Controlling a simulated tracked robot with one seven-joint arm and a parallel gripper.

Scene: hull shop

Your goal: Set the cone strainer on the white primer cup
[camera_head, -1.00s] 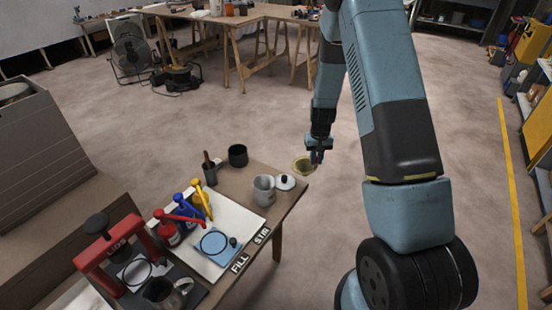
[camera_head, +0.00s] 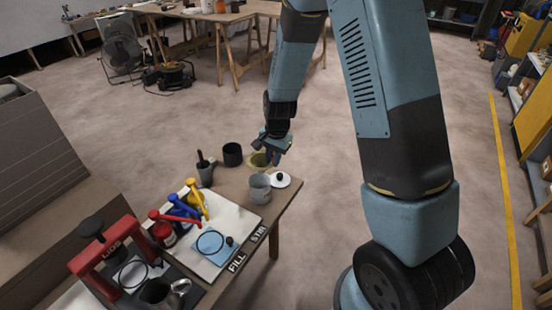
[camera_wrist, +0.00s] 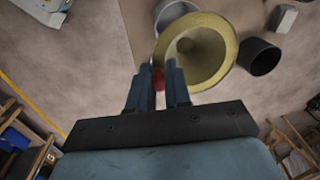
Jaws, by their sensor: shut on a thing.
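The cone strainer (camera_head: 259,160) is a yellowish funnel. My gripper (camera_head: 273,158) is shut on it at its rim side and holds it in the air near the table's far right corner. In the wrist view the strainer (camera_wrist: 222,50) opens toward the camera beside the fingertips (camera_wrist: 160,75), with a small red piece between them. The primer cup (camera_head: 259,190) looks pale grey and stands upright on the table, nearer than the strainer in the head view. The cup (camera_wrist: 174,12) is partly hidden behind the strainer in the wrist view. The strainer is apart from the cup.
Several coloured pump bottles (camera_head: 180,212) and a red press (camera_head: 105,250) fill the near left.

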